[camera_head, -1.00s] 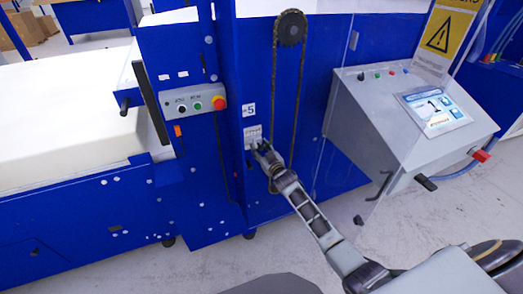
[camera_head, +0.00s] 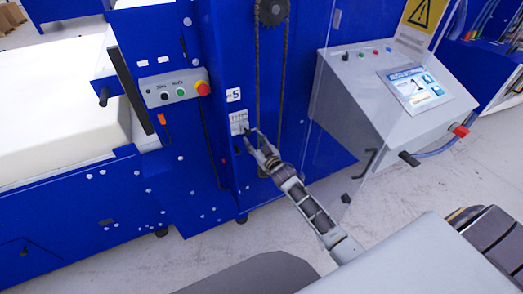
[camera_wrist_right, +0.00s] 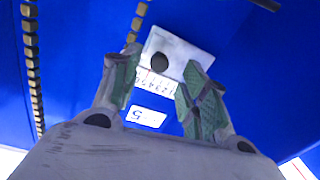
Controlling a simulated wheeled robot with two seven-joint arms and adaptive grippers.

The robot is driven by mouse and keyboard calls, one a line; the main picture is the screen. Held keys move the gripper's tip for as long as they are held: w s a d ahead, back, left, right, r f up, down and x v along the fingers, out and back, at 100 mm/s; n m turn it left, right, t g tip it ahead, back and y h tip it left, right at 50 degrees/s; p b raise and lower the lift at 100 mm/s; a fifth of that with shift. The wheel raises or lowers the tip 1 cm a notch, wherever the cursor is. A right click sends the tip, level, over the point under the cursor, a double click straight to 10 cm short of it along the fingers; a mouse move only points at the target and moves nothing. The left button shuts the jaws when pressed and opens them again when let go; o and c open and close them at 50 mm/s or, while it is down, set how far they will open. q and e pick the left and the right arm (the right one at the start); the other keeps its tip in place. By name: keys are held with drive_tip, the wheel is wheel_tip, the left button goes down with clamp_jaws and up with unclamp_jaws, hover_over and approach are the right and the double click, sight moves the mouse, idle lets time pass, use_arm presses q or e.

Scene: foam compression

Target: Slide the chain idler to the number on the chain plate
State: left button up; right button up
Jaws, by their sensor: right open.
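The chain plate (camera_head: 238,117) is a small pale plate on the blue machine front, below a white label with a 5 (camera_head: 233,95). In the right wrist view the chain plate (camera_wrist_right: 190,50) has a dark round knob (camera_wrist_right: 159,62), which looks like the chain idler, beside a printed number scale (camera_wrist_right: 155,82). My right gripper (camera_head: 254,138) is just right of and below the plate. In the wrist view its open fingers (camera_wrist_right: 159,78) are spread on either side of the knob's line, with nothing between them. I cannot tell their exact distance from the knob. My left gripper is not in view.
A chain (camera_head: 258,75) hangs from a sprocket (camera_head: 271,11) close to the plate. A control box with buttons (camera_head: 173,94) is at the left. A grey console with a screen (camera_head: 414,87) stands at the right. A clear panel is between the chain and console.

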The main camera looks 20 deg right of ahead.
drive_tip(key=shift+s+d, duration=0.15)
drive_tip(key=shift+s, duration=1.35)
drive_tip(key=shift+s+d, duration=0.15)
drive_tip(key=shift+s, duration=1.3)
